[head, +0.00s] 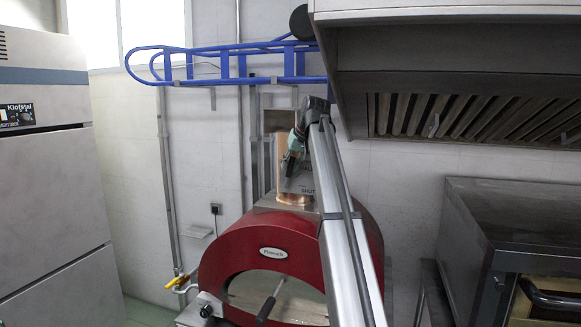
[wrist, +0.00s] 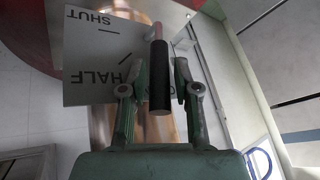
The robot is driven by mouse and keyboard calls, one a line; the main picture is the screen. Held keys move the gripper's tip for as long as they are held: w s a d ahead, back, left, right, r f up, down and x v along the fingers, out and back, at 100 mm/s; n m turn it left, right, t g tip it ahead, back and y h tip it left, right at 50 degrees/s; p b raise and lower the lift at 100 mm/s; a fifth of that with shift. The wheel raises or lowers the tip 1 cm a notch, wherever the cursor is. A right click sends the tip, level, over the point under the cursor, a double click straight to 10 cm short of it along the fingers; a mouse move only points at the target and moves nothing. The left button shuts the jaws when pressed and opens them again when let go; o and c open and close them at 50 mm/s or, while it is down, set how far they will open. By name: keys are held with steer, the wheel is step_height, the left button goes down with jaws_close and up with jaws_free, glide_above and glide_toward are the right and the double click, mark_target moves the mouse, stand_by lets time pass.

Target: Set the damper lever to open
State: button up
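The damper lever (wrist: 160,78) has a black cylindrical grip on a thin reddish rod in the wrist view. Its grip lies between the two fingers of my gripper (wrist: 160,70), with a narrow gap showing on each side. My gripper is open around it. I cannot tell which mark the lever points at. In the head view my green gripper (head: 291,153) is at the plate (head: 299,182) above the red oven, and the lever is hidden.
The red domed oven (head: 226,256) stands below with its copper-coloured flue. A steel hood (head: 440,50) overhangs at right above a second, steel oven (head: 520,215). A blue rack (head: 205,66) hangs on the wall behind. A tall grey cabinet (head: 48,170) stands at left.

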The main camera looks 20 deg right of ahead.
mark_target(294, 158)
steer(key=v, duration=0.4)
steer(key=shift+d+r, duration=0.1)
steer(key=shift+r, duration=0.05)
steer(key=s+d, duration=0.3)
steer(key=s, duration=0.8)
steer(key=shift+s+d, duration=0.2)
steer(key=shift+s, duration=0.2)
